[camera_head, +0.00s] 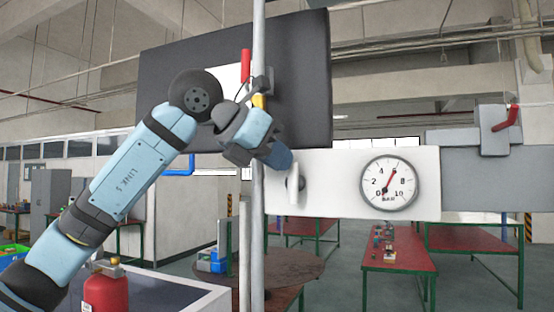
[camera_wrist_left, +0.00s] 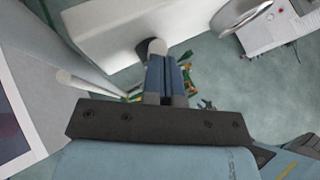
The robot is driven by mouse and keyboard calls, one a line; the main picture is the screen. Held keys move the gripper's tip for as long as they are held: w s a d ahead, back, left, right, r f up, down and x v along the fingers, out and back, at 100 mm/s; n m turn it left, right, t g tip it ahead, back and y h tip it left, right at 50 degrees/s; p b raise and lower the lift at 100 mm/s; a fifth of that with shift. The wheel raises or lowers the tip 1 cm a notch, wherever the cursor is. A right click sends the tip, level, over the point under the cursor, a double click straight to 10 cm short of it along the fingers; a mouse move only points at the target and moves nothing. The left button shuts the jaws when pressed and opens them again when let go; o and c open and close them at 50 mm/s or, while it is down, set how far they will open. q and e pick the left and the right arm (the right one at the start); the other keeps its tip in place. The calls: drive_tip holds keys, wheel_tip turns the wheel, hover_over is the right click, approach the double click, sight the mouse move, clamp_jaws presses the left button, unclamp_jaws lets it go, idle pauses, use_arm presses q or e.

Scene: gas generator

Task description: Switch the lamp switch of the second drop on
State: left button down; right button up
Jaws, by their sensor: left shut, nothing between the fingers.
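A white box panel (camera_head: 340,165) carries a round pressure gauge (camera_head: 390,183) with a red needle. A white upright handle (camera_head: 293,190) on a round dark mount sits at the panel's left end; I cannot tell whether it is the lamp switch. My left gripper (camera_head: 284,160) is shut and empty, just above this handle. In the left wrist view the shut fingertips (camera_wrist_left: 168,62) are close to a pale rounded knob (camera_wrist_left: 157,46) beside the white panel (camera_wrist_left: 130,22); contact is unclear. My right gripper is not in view.
A grey vertical pole (camera_head: 258,235) stands behind my left gripper, with a red handle (camera_head: 246,66) and yellow part (camera_head: 259,101) above. A dark board (camera_head: 305,80) is behind. A red lever (camera_head: 507,118) is at right. Red-topped tables (camera_head: 400,262) stand further back.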

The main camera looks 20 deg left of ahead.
sight(295, 166)
use_arm(q)
drive_tip(key=shift+d+r+b, duration=0.1)
drive_tip(key=shift+d+b, duration=0.3)
idle(0.3)
drive_tip(key=shift+s+d+f+m+y+b, duration=0.15)
drive_tip(key=shift+d+y+b, duration=0.1)
drive_tip(key=shift+d+b, duration=0.45)
drive_tip(key=shift+w+d+f+m+y+b, duration=0.15)
drive_tip(key=shift+d+y+b, duration=0.1)
drive_tip(key=shift+d+b, duration=0.4)
drive_tip(key=shift+s+d+f+b, duration=0.2)
drive_tip(key=shift+d+b, duration=0.3)
drive_tip(key=shift+b, duration=0.6)
drive_tip(key=shift+w, duration=0.1)
drive_tip(key=shift+f, duration=0.1)
drive_tip(key=shift+a+f+b, duration=0.25)
drive_tip(key=shift+a+b, duration=0.1)
drive_tip(key=shift+a, duration=0.4)
